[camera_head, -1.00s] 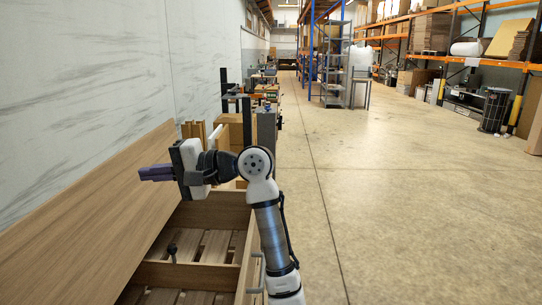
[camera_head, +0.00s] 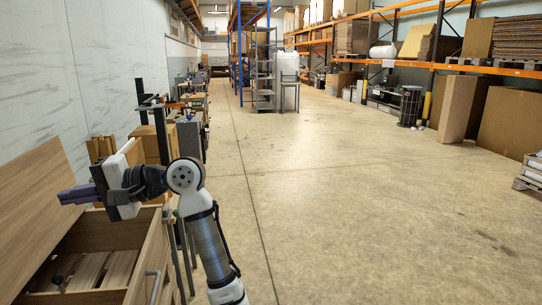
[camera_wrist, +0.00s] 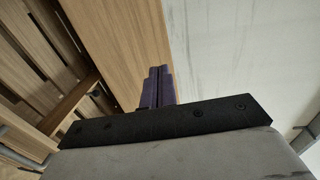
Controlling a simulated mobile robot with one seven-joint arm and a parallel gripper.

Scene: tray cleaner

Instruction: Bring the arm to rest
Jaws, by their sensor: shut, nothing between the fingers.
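My gripper (camera_head: 76,194) is at the left of the head view, its purple fingers pointing left over a wooden crate with a raised wooden panel. In the wrist view the purple fingers (camera_wrist: 157,87) lie side by side, shut, with nothing held. My arm (camera_head: 208,245) rises from the bottom of the head view and bends at a white joint toward the gripper. The fingers appear in front of the wooden panel (camera_head: 38,190); whether they touch it I cannot tell.
The open wooden crate (camera_head: 108,238), with a slatted floor and a dark knob (camera_head: 58,281), is below the gripper. A white marbled wall (camera_head: 60,80) is on the left. Wide bare floor (camera_head: 340,220) lies to the right, with orange shelving (camera_head: 440,67) beyond.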

